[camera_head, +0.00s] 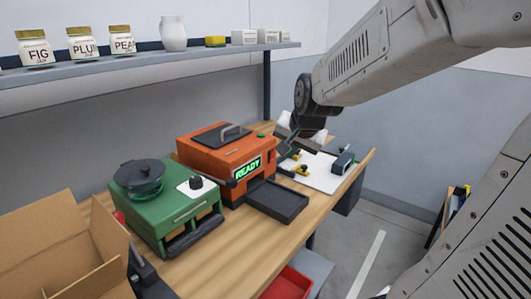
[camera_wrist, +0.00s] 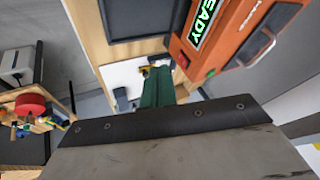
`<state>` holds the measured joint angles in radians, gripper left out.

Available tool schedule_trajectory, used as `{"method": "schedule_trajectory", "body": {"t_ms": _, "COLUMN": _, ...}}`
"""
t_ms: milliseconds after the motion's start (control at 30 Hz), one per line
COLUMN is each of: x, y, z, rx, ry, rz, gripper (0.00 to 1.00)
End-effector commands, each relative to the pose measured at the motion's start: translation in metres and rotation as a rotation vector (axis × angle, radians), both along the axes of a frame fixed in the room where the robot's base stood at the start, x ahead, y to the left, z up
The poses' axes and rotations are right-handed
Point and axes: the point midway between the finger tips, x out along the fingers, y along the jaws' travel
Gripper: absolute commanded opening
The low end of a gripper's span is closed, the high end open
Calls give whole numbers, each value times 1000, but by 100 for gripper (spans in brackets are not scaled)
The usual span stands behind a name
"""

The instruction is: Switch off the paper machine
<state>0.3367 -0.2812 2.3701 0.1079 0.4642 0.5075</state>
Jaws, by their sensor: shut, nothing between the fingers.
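The orange machine (camera_head: 222,157) stands on the wooden bench with a lit green READY display (camera_head: 247,168) on its front. A dark tray (camera_head: 277,200) sticks out in front of it.
A green cooker (camera_head: 165,205) with a black pot stands left of the machine, and an open cardboard box (camera_head: 65,245) is further left. A white board (camera_head: 318,172) with small tools lies to the right. A shelf (camera_head: 150,59) with jars runs above. A red bin (camera_head: 290,284) is below.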

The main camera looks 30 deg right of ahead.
Motion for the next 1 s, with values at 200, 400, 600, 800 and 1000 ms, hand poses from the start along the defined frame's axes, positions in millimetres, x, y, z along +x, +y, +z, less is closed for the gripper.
{"method": "schedule_trajectory", "body": {"t_ms": 200, "x": 28, "y": -40, "z": -4, "rx": 27, "ry": -96, "rz": -152, "gripper": 0}}
{"method": "schedule_trajectory", "body": {"t_ms": 400, "x": 29, "y": -41, "z": -4, "rx": 28, "ry": -100, "rz": -157, "gripper": 0}}
{"method": "schedule_trajectory", "body": {"t_ms": 600, "x": 31, "y": -41, "z": -6, "rx": 28, "ry": -98, "rz": -155, "gripper": 0}}
{"method": "schedule_trajectory", "body": {"t_ms": 800, "x": 45, "y": -46, "z": -26, "rx": 29, "ry": -96, "rz": -155, "gripper": 0}}
{"method": "schedule_trajectory", "body": {"t_ms": 1000, "x": 67, "y": -54, "z": -56, "rx": 30, "ry": -94, "rz": -154, "gripper": 0}}
